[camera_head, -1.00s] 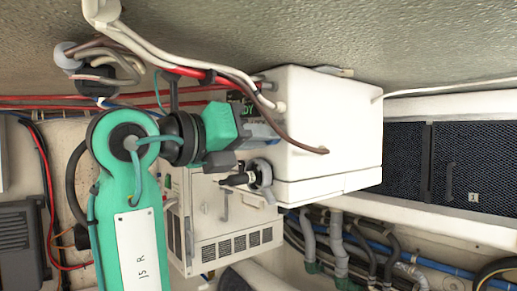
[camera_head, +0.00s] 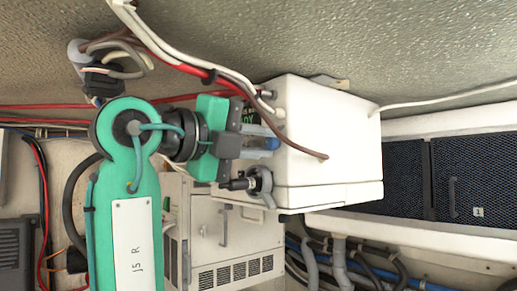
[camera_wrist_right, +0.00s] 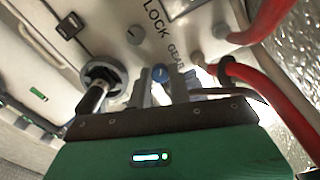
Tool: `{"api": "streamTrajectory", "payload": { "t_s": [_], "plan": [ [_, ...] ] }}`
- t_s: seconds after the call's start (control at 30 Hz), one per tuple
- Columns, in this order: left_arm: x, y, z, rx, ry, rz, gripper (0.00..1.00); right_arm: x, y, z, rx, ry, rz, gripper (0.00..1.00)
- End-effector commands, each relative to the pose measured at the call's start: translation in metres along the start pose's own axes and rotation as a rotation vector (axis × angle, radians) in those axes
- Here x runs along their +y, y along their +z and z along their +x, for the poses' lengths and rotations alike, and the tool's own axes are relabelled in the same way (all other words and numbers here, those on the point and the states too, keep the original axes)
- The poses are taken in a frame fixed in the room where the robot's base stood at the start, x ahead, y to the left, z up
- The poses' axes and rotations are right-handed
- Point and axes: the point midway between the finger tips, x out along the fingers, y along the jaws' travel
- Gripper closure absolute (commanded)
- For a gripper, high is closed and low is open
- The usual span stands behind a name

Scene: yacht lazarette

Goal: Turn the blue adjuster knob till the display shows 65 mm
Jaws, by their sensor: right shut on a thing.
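The blue adjuster knob (camera_head: 272,143) sits on the front of a white box (camera_head: 335,135); it also shows in the right wrist view (camera_wrist_right: 160,73). My right gripper (camera_head: 264,141) comes at the box from the left, its fingers shut on the blue knob. In the right wrist view its two fingers (camera_wrist_right: 164,86) stand on either side of the knob. My left gripper is not in view.
A black-handled lever (camera_head: 245,183) sticks out below the gripper; it also shows in the right wrist view (camera_wrist_right: 97,92). Red and white cables (camera_head: 195,68) run above the gripper to the box. A white vented unit (camera_head: 235,235) stands below.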

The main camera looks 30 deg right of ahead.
Motion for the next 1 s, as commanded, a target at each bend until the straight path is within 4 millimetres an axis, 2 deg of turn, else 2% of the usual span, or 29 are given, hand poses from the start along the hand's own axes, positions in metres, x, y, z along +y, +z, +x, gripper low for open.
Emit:
{"api": "streamTrajectory", "payload": {
  "t_s": [0.23,0.7,0.73,0.8,1.0],
  "plan": [
    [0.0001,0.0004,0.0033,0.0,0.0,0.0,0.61,0.0004,0.0001,0.0003,0.0,0.0,-0.06,1.0],
    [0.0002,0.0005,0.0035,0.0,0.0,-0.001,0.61,0.0001,0.0002,0.0003,0.0,0.0,-0.07,1.0],
    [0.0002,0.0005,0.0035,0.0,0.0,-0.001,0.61,0.0001,0.0002,0.0003,0.0,0.0,-0.07,0.75],
    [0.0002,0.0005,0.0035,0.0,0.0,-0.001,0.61,0.0001,0.0002,0.0003,0.0,0.0,-0.07,0.61],
    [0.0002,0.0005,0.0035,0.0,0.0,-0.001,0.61,0.0001,0.0001,0.0002,0.0,0.0,-0.07,0.59]
  ]
}}
